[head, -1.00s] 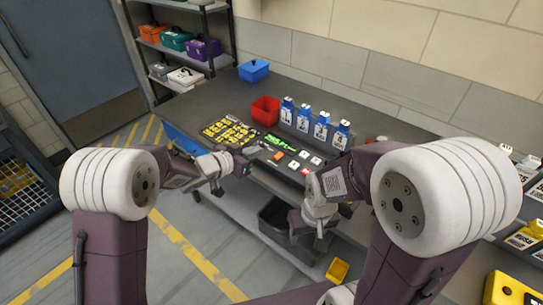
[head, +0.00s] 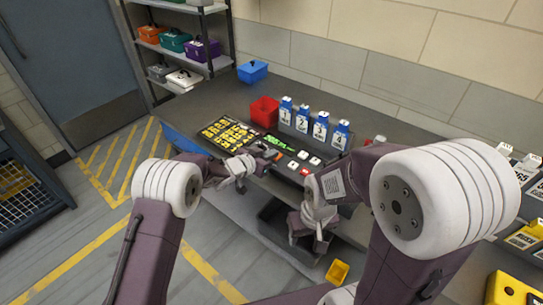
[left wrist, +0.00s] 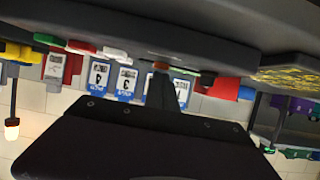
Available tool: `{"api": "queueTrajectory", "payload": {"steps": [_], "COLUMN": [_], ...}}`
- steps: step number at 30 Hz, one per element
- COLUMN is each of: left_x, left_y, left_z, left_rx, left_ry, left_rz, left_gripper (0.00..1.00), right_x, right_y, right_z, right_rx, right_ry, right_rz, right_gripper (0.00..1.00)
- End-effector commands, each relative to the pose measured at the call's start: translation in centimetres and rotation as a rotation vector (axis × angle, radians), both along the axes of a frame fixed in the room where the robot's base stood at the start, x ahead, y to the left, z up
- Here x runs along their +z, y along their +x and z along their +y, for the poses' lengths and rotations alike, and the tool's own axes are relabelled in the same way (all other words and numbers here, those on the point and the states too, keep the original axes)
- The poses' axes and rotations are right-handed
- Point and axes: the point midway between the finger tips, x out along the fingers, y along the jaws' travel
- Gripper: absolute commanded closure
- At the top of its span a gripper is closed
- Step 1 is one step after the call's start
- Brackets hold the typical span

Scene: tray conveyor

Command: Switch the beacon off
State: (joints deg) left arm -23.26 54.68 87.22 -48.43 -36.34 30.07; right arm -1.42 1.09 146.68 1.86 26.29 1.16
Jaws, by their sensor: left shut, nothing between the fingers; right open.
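A dark control panel (head: 290,157) lies along the table's front edge, with several white buttons (head: 303,155), a red button (head: 305,171) and a green display (head: 277,142). My left gripper (head: 264,159) is shut and empty at the panel's left part, hiding some of it. In the left wrist view its shut fingers (left wrist: 165,84) point at a small red-orange button (left wrist: 160,66); I cannot tell whether they touch. A glowing lamp on a dark pole (left wrist: 12,130), likely the beacon, shows lit there. My right gripper (head: 318,240) is open and empty, below the table edge.
Several blue numbered bottles (head: 303,120) and a red bin (head: 265,111) stand behind the panel. A blue box (head: 253,71) sits at the back. A dark bin (head: 280,222) is under the table, a yellow one (head: 338,272) lower.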

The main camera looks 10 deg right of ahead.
Motion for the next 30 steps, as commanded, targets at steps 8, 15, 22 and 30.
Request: {"api": "queueTrajectory", "payload": {"steps": [8, 15, 22, 30], "left_x": [-0.1, -1.0, -0.9, 0.6], "left_y": [0.0, -0.1, -0.2, -0.1], "left_z": [0.0, 0.1, 0.2, 0.1], "left_rx": [0.000, 0.001, 0.001, 0.000], "left_ry": [0.000, 0.002, 0.004, 0.003], "left_rz": [0.000, 0.002, 0.005, 0.003], "left_gripper": [1.00, 1.00, 1.00, 1.00], "right_x": [0.0, -0.1, 0.1, 1.5], "right_y": [0.0, 0.0, 0.0, 0.0], "right_z": [0.0, 0.0, 0.0, 0.0], "right_rx": [0.000, 0.000, 0.000, 0.000], "right_ry": [0.000, 0.000, 0.000, 0.000], "right_rz": [0.000, 0.000, 0.000, 0.000], "right_gripper": [0.46, 0.46, 0.46, 0.46]}}
